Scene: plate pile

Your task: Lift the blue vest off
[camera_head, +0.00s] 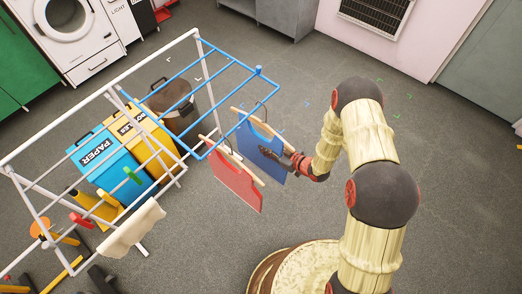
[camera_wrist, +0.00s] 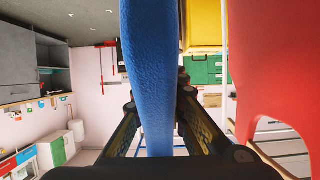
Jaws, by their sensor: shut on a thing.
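The blue vest (camera_head: 250,146) hangs on a wooden hanger (camera_head: 240,111) below the blue bars of the drying rack (camera_head: 222,137). My gripper (camera_head: 272,155) reaches in from the right and is shut on the blue vest. In the wrist view, the blue vest (camera_wrist: 148,60) passes between the two dark fingers of my gripper (camera_wrist: 156,100). I cannot clearly tell whether the hanger's hook still touches the bar. A red vest (camera_head: 238,184) hangs just left of the blue one, and it fills the right side of the wrist view (camera_wrist: 275,60).
The rack's white frame (camera_head: 100,92) spans the left, with a pale cloth (camera_head: 132,228) on its near end. A blue paper bin (camera_head: 108,163), a yellow bin (camera_head: 137,132) and a brown bin (camera_head: 178,108) stand behind it.

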